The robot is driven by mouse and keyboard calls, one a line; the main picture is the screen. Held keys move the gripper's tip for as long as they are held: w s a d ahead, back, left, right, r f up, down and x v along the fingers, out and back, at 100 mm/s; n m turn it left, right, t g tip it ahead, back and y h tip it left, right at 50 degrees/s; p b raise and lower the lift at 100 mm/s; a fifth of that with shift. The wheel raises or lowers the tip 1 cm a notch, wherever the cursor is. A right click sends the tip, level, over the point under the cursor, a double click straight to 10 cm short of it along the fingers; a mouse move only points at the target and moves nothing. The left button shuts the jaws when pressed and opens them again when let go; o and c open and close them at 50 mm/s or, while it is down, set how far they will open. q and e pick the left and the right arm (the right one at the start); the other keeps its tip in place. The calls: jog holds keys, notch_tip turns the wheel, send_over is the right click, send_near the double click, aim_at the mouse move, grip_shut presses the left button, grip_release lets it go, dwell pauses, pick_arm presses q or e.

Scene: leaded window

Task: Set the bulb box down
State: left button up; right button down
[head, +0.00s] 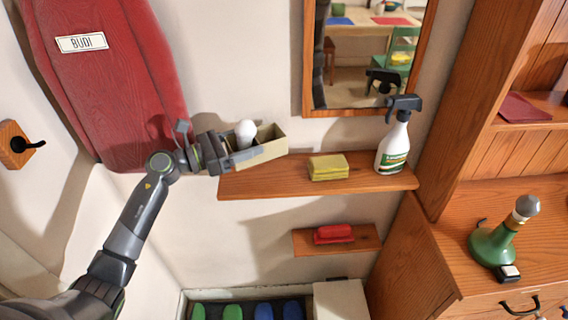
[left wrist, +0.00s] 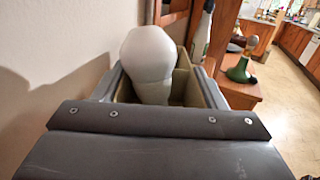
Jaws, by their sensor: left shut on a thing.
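The bulb box (head: 270,148) is a small beige open-topped box at the left end of the wooden shelf (head: 285,186) in the head view. A white bulb (head: 245,130) stands up out of it. My left gripper (head: 238,155) comes in from the left and is shut on the box's near end. In the left wrist view the box (left wrist: 183,88) is between the grey fingers, with the bulb (left wrist: 148,62) close in front. I cannot tell whether the box's underside touches the shelf. My right gripper is not in view.
A yellow sponge stack (head: 328,167) and a spray bottle (head: 394,142) stand on the shelf, right of the box. A framed mirror (head: 310,60) hangs above. A lower shelf (head: 303,243) holds a red brush (head: 334,233).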

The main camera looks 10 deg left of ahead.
pick_arm(q)
jog(key=f, duration=0.1)
jog(key=d+f, duration=0.1)
jog(key=f, duration=0.1)
jog(key=shift+w, duration=0.1)
jog(key=f, duration=0.3)
jog(key=shift+a+f+p, duration=0.25)
jog(key=shift+f+p, duration=0.05)
jog(key=shift+p, duration=0.1)
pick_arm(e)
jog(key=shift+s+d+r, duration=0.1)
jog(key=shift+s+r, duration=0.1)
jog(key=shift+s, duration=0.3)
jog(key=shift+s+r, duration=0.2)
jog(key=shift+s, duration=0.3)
pick_arm(q)
jog(key=shift+d+f, duration=0.1)
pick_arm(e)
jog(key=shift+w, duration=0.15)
pick_arm(q)
jog(key=shift+f+b, duration=0.3)
jog(key=shift+b, duration=0.15)
jog(key=o, duration=1)
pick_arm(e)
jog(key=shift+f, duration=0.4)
pick_arm(q)
jog(key=shift+r, duration=0.1)
